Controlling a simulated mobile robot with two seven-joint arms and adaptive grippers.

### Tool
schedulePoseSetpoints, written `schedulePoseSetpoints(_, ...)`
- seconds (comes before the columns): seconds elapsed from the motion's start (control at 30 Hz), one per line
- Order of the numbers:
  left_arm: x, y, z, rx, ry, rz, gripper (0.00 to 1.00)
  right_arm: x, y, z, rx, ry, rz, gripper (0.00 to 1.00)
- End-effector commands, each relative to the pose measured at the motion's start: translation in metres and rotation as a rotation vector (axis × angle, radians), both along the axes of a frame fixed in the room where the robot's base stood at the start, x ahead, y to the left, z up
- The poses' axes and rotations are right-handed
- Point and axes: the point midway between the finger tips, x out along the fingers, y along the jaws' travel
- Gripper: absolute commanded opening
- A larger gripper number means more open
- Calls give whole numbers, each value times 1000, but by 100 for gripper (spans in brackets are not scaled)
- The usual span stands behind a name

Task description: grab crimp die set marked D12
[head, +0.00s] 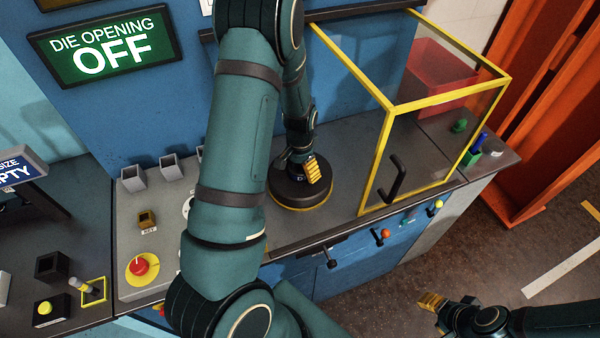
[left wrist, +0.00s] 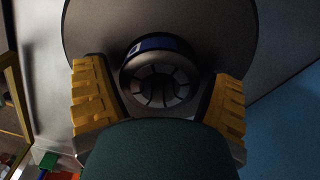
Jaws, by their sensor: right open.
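A dark round die set (left wrist: 160,84) with a segmented centre and a blue band with a small pale label shows in the left wrist view. The marking is not legible there. It stands on a dark round plate (head: 287,194) with a yellow rim. My left gripper (left wrist: 160,72) is open, with its yellow fingers on either side of the die set and small gaps visible. In the head view my left gripper (head: 313,170) is down at the plate, and it hides most of the die set. My right gripper (head: 433,302) is open and empty over the floor at lower right.
A yellow-framed clear guard (head: 390,104) with a black handle stands right of the plate. A red bin (head: 440,78) is behind it. A red stop button (head: 138,267) and grey holders are at left. A green sign (head: 110,47) reads "DIE OPENING OFF".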

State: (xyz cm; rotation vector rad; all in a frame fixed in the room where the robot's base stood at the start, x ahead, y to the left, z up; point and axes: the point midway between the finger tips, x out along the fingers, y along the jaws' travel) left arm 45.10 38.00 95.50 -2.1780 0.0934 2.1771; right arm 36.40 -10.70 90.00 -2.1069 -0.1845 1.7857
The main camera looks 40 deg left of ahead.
Motion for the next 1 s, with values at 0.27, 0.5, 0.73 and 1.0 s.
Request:
schedulePoseSetpoints(0.27,0,0,1,0,0,0,24,0,0,0,0,0,0,47)
schedulePoseSetpoints(0.5,1,0,2,1,-2,0,24,0,0,0,0,0,0,47)
schedulePoseSetpoints(0.73,2,0,24,1,-6,1,24,0,0,2,0,0,0,47)
schedulePoseSetpoints(1.0,1,0,74,0,-6,-1,24,0,0,5,1,0,0,47)
